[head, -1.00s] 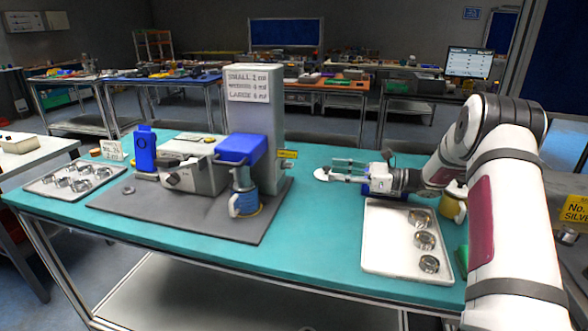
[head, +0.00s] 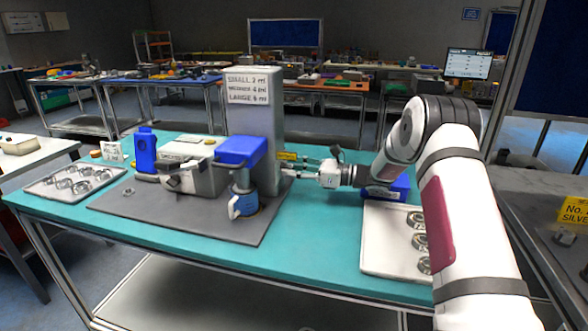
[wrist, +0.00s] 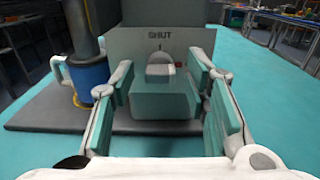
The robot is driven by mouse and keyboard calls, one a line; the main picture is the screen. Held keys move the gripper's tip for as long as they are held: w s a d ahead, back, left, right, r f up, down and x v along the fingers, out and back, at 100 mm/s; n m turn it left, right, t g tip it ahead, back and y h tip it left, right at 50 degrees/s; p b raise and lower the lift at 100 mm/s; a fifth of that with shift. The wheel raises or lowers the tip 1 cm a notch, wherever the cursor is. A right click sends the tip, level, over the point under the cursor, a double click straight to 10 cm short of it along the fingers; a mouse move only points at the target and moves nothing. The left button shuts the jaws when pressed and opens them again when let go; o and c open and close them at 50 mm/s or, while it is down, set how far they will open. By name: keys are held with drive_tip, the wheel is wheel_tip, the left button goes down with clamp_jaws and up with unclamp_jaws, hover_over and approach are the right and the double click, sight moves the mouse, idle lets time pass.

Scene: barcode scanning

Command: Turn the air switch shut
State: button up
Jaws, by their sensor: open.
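The air switch (wrist: 160,69) shows in the wrist view as a rounded grey knob on a grey panel, under the word SHUT. A boxy grey-green block (wrist: 165,98) stands in front of it and hides its lower part. My gripper (wrist: 162,78) is open, with one finger on each side of the block and knob; I cannot tell whether they touch. In the head view my gripper (head: 294,169) is at the right side of the tall grey column (head: 256,110). The switch itself is not clear there.
A blue mug (head: 243,203) stands under the blue dispenser head (head: 241,150) on the dark mat (head: 175,212). A white tray (head: 385,262) with metal rings lies near my arm. Teal table is free between mat and tray.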

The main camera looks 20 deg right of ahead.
drive_tip(key=shift+c, duration=0.2)
clamp_jaws()
drive_tip(key=shift+n, duration=0.3)
drive_tip(key=n+b, duration=0.3)
drive_tip(key=n, duration=0.1)
drive_tip(key=shift+f, duration=0.1)
drive_tip(key=n+b, duration=0.2)
drive_tip(key=n, duration=0.2)
drive_tip(key=shift+n, duration=0.4)
drive_tip(key=n+b, duration=0.3)
drive_tip(key=n, duration=0.1)
drive_tip(key=shift+n, duration=0.3)
drive_tip(key=shift+n+b, duration=1.75)
drive_tip(key=shift+n, duration=0.15)
